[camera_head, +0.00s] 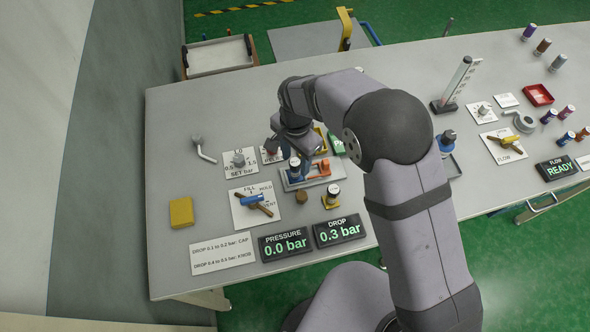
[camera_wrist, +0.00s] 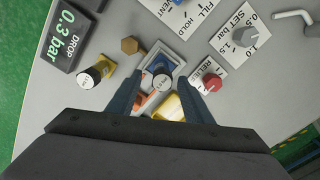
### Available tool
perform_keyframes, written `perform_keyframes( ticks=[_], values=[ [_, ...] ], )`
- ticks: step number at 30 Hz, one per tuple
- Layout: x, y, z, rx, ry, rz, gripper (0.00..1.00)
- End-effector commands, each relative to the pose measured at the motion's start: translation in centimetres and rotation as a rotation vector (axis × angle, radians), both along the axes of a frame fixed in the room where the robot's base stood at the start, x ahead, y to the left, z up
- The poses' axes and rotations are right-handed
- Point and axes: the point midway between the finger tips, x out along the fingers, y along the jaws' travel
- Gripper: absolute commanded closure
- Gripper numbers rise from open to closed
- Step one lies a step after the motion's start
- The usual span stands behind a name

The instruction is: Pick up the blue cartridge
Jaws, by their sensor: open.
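A blue cartridge (camera_head: 295,172) with a dark ring and white top stands upright in a grey fixture (camera_head: 290,186) beside an orange clamp (camera_head: 319,171). In the wrist view its white-topped end (camera_wrist: 162,79) shows between my fingertips. My gripper (camera_head: 298,150) is open above the fixture; its two dark fingers lie either side of the cartridge in the wrist view (camera_wrist: 160,90). I cannot tell whether they touch it.
A white-topped cartridge in a yellow holder (camera_head: 331,202) and a brown hex knob (camera_head: 302,197) stand close to the fixture. A red relief knob (camera_wrist: 211,82) and a blue-handled valve (camera_head: 252,200) are nearby. Displays (camera_head: 285,243) line the front edge. A yellow block (camera_head: 181,212) lies left.

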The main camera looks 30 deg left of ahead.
Motion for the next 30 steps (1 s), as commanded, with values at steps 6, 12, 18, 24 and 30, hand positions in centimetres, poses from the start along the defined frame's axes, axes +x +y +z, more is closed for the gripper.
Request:
perform_keyframes(
  ticks=[6,12,18,24,30],
  values=[
    [0.1,0.2,-2.2,-0.003,0.002,0.000,0.54],
    [0.1,0.3,-3.7,-0.001,0.001,0.000,0.54],
    [0.2,0.3,-3.8,0.000,0.000,0.000,0.54],
    [0.2,0.3,-3.8,0.000,0.000,0.000,0.87],
    [0.2,0.3,-3.8,0.001,0.000,0.000,1.00]
  ],
)
